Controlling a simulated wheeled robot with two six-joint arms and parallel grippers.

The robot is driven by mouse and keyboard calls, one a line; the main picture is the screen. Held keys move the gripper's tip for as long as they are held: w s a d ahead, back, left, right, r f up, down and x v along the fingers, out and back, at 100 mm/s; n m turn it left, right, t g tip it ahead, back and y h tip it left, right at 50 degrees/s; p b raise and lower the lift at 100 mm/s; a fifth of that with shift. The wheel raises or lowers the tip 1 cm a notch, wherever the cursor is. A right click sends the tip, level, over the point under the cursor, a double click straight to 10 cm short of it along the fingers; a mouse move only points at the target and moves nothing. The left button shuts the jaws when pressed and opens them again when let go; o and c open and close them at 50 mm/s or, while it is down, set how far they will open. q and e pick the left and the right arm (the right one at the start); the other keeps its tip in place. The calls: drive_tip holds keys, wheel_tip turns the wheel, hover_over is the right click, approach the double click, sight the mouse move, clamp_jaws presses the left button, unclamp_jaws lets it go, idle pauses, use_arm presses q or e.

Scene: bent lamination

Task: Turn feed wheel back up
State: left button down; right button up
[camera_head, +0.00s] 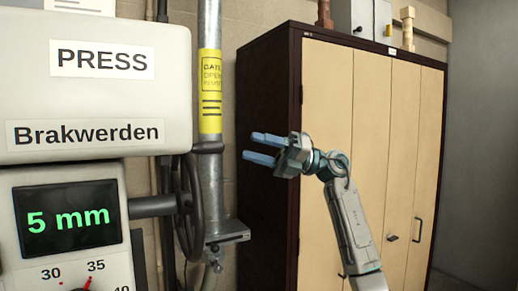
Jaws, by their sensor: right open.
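The feed wheel (190,208) is a dark handwheel seen nearly edge-on, on a shaft at the right side of the press (95,85). The press display (67,218) reads "5 mm" in green. My right gripper (262,147) is open and empty. Its blue fingers point left towards the wheel, in front of the brown cabinet, and in the picture there is a gap between them and the wheel. My left gripper is not in view.
A vertical metal pipe (210,150) with a yellow tag (210,90) stands just right of the wheel, with a bracket low down. A brown cabinet (380,130) with beige doors stands behind my right arm. A dial (80,280) is partly cut off below the display.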

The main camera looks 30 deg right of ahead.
drive_tip(key=b+v, duration=0.5)
drive_tip(key=v, duration=0.5)
drive_tip(key=shift+s+d+f, duration=0.15)
drive_tip(key=shift+d, duration=0.2)
drive_tip(key=shift+c, duration=0.5)
